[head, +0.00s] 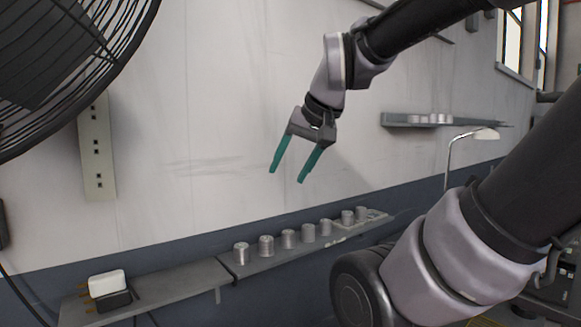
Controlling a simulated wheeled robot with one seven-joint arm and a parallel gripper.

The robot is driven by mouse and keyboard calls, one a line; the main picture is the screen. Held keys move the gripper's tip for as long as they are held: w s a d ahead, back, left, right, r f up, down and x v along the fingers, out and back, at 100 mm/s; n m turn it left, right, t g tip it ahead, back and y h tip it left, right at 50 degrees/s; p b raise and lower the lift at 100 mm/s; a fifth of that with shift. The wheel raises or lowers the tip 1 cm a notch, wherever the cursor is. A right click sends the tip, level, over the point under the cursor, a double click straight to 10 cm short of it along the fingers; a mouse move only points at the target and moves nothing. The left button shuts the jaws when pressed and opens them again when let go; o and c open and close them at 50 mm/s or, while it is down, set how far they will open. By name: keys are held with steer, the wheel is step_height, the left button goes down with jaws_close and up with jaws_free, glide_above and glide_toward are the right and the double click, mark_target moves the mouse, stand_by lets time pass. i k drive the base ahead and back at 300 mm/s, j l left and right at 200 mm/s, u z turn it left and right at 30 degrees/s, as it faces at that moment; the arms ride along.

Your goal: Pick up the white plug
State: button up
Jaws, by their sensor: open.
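The white plug (107,283) lies at the left end of a grey shelf (170,288), on or against a black plug-like block (113,300). Brass-coloured prongs show at its left side. My gripper (287,176) hangs in the air in front of the wall, up and to the right of the plug and well apart from it. Its two green fingers point down and are spread open with nothing between them.
Several metal cylinders (266,246) stand in a row on the right shelf section (290,252). A large black fan (70,60) fills the upper left. A wall shelf (400,120) and a lamp (470,135) are at right. The air between gripper and plug looks clear.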

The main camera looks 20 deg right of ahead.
mark_target(107, 283)
steer(key=l+u, duration=0.1)
steer(key=u, duration=0.25)
steer(key=k+u, duration=0.15)
steer(key=u, duration=0.2)
steer(key=k+l+u, duration=0.1)
steer(key=u, duration=0.25)
